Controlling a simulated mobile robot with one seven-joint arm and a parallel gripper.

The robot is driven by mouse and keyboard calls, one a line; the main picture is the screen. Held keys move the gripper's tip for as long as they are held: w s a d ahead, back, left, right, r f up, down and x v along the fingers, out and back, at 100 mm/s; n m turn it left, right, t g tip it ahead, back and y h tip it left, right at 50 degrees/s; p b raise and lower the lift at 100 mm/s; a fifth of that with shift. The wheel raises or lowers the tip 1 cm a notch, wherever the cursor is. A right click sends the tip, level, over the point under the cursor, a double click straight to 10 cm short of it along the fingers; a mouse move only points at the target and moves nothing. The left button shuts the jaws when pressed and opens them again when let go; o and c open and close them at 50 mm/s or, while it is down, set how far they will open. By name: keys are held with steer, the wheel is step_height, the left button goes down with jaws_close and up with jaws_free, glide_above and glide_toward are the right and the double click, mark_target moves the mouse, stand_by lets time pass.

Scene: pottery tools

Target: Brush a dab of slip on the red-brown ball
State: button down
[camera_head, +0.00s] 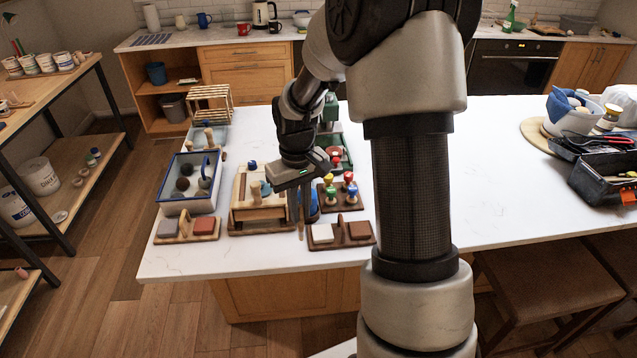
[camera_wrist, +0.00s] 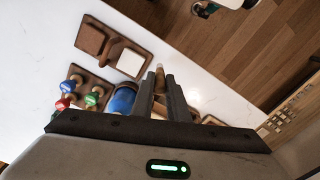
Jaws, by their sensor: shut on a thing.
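My gripper (camera_head: 301,198) points down over the front of the white table and is shut on a thin brush-like tool (camera_head: 301,230). Its tan and brown end shows between the fingertips in the wrist view (camera_wrist: 159,70). A blue jar (camera_wrist: 123,98) stands close beside the fingers and is mostly hidden behind them in the head view. A blue-rimmed bin (camera_head: 164,207) at the left holds several dark and grey balls (camera_head: 183,183). I cannot tell for sure which ball is red-brown. Whether the tool carries slip is not visible.
A wooden box (camera_head: 255,213) stands left of my gripper. A rack of coloured-knob stamps (camera_head: 331,194) stands right. Wooden stands with blocks (camera_head: 188,238) (camera_head: 342,242) line the front edge. A toolbox (camera_head: 607,180) is at far right. The table's right middle is clear.

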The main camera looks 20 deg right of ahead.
steer(key=s+a+f+m, duration=0.1)
steer(key=s+a, duration=0.2)
steer(key=a, duration=0.2)
steer(key=shift+s+f+m, duration=0.3)
steer(key=shift+s, duration=0.1)
steer(key=shift+w+r, duration=0.1)
